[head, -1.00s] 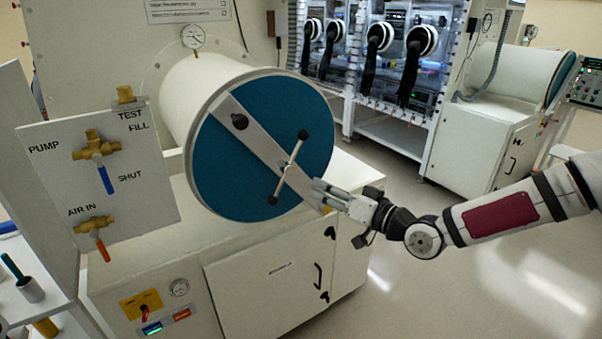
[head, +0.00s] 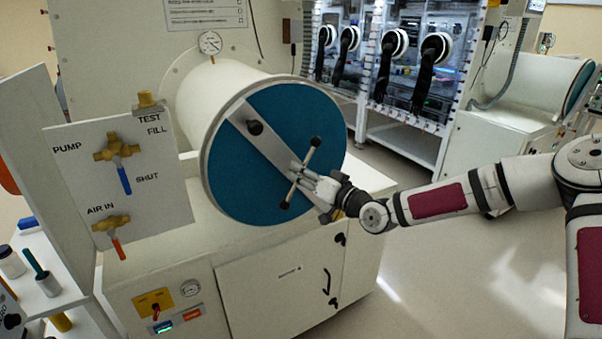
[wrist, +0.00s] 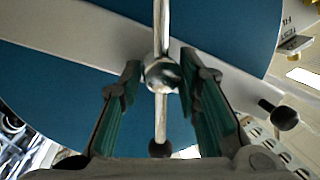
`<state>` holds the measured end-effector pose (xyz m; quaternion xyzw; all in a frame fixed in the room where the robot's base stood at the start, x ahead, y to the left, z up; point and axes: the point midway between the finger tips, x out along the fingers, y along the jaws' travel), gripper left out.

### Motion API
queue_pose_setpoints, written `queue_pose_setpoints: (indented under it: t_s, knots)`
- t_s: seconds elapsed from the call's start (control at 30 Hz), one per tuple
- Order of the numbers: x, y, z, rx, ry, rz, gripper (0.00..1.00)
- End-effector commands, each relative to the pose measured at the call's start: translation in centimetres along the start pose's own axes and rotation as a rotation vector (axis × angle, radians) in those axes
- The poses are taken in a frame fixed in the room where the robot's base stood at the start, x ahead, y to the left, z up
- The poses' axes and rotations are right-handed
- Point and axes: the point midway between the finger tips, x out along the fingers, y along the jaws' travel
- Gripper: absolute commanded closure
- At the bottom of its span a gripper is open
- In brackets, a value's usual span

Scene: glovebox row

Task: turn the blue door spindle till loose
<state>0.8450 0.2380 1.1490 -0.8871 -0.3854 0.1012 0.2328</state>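The blue round door (head: 240,165) closes the end of a white drum. A pale strap (head: 268,140) crosses it diagonally. The spindle (head: 310,156) is a metal cross bar with black knobs at its ends, on a round hub at the strap; the bar leans, upper end to the right. In the wrist view the spindle hub (wrist: 163,75) lies between the two green-padded fingers of my gripper (wrist: 160,65), with gaps on both sides. In the head view my gripper (head: 303,174) reaches in from the right and covers part of the hub.
A valve panel (head: 125,185) with a blue and a red lever stands left of the door. A black knob (head: 255,128) sits on the strap's upper end. A white cabinet (head: 265,300) stands below. Open floor (head: 440,270) lies to the right.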

Motion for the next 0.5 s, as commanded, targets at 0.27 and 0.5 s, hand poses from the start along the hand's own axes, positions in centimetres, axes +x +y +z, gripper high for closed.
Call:
queue_pose_setpoints:
  t_s: [0.27, 0.5]
  knots:
    - [0.76, -0.01, 0.02, 0.000, 0.000, 0.000, 0.69]
    - [0.74, -0.02, 0.00, 0.000, 0.000, 0.000, 0.94]
